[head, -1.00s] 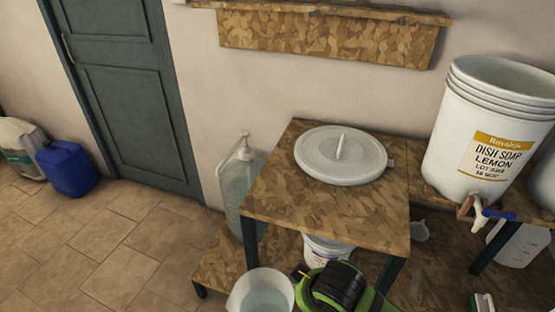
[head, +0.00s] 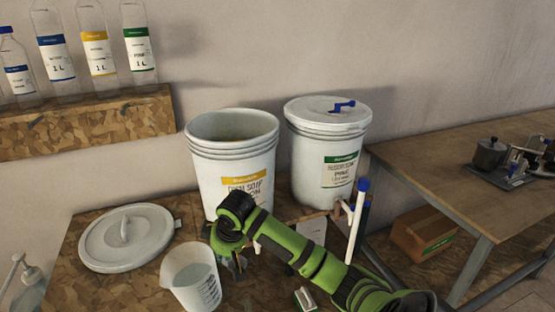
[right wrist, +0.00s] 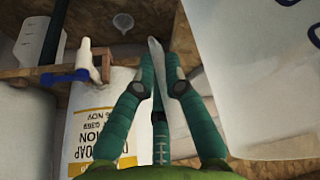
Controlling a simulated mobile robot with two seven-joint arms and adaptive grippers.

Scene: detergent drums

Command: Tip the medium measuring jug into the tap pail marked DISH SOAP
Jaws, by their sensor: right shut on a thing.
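The measuring jug (head: 190,282) is translucent white with graduation marks and seems to hold pale liquid. It is nearly upright, in front of and lower left of the pail in the head view. My right gripper (head: 236,264) is shut on its handle; in the right wrist view the fingers (right wrist: 158,88) close on a thin pale strip beside the jug wall (right wrist: 245,75). The open white tap pail marked DISH SOAP (head: 215,168) has a yellow-banded label, partly hidden by my arm. It shows upside down in the right wrist view (right wrist: 92,132). My left gripper is out of view.
A loose white lid (head: 105,255) lies on the wooden stand at left. A lidded pail with a green label (head: 305,165) stands right of the open one. Bottles (head: 55,60) line a wall shelf (head: 90,128). A workbench (head: 425,175) is at right.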

